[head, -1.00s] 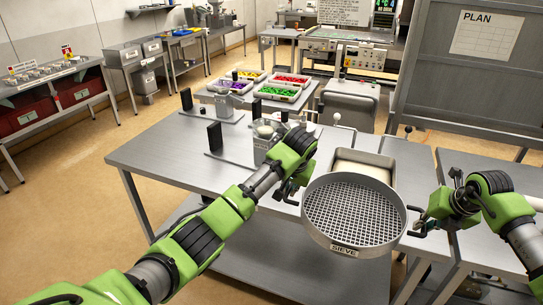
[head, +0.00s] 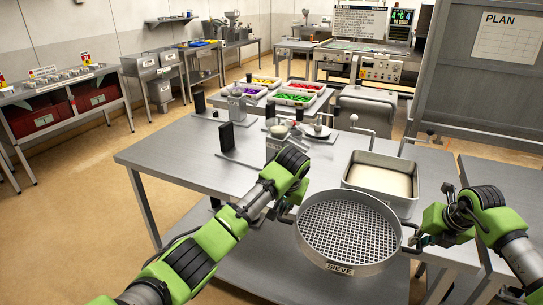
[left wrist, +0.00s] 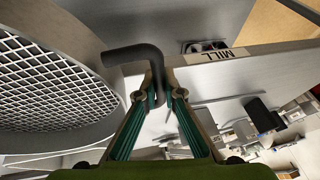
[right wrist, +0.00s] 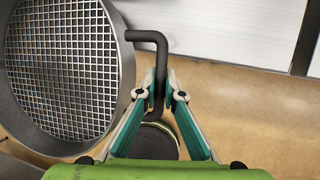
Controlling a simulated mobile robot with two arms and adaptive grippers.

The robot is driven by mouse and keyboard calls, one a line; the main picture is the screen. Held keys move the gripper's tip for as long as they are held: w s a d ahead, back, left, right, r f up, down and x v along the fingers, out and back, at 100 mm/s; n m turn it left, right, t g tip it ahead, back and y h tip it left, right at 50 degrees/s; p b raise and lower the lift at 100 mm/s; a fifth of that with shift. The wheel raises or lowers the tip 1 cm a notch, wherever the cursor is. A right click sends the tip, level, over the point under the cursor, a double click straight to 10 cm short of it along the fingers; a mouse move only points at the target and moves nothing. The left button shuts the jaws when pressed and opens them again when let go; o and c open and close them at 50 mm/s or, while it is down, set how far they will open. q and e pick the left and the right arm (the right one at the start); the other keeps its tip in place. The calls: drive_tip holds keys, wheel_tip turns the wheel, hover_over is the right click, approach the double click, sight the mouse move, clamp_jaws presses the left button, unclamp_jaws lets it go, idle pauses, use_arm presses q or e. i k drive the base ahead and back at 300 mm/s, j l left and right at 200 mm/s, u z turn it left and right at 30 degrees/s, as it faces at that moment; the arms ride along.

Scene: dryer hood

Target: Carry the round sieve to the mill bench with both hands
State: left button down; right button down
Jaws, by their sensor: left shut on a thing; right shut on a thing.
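The round sieve (head: 350,233) is a grey metal ring with a wire mesh and a SIEVE label. It is held roughly level at the near edge of the mill bench (head: 185,160), a grey metal table. My left gripper (head: 287,214) is shut on the sieve's left handle, a dark bent rod (left wrist: 140,55). My right gripper (head: 419,240) is shut on its right handle, a similar rod (right wrist: 158,50). I cannot tell the sieve's height above the bench.
A metal pan of pale powder (head: 381,178) stands on the bench just beyond the sieve. A small machine (head: 277,140) and dark upright plates (head: 226,137) stand further left. Another table (head: 505,195) is at the right. The bench's left front surface is clear.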

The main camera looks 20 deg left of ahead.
sight(175, 147)
drive_tip(key=u, duration=2.15)
drive_tip(key=i+u, duration=0.25)
drive_tip(key=i, duration=2.55)
drive_tip(key=i+z, duration=0.3)
drive_tip(key=i+j+z, duration=0.1)
drive_tip(key=z, duration=2.15)
